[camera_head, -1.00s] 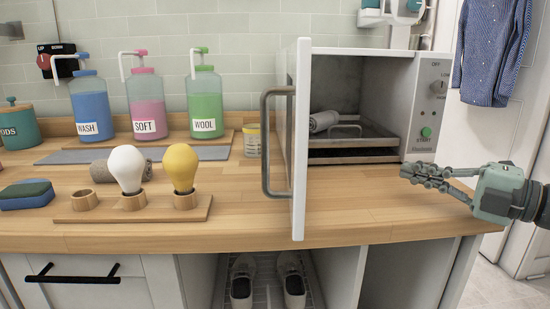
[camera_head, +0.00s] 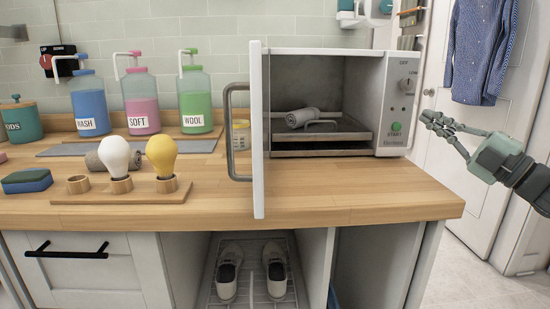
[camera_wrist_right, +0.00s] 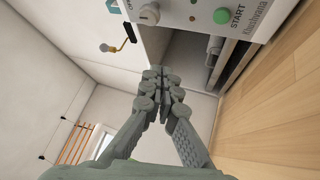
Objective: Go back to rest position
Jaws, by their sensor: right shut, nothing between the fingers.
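My right gripper (camera_head: 434,121) is shut and empty. It hangs in the air to the right of the open oven (camera_head: 396,104), beyond the counter's right end. In the right wrist view its fingertips (camera_wrist_right: 160,78) meet, with the oven's front panel (camera_wrist_right: 205,15) and green start button (camera_wrist_right: 221,16) above them. The oven door (camera_head: 258,130) stands wide open toward me. A rolled grey towel (camera_head: 303,117) lies on the tray (camera_head: 345,137) inside the oven. My left gripper is not in view.
The wooden counter (camera_head: 350,190) is clear in front of the oven. A bulb stand (camera_head: 122,195) with a white and a yellow bulb sits left of the door. Soap bottles (camera_head: 143,100) stand behind. A blue shirt (camera_head: 483,45) hangs at the right.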

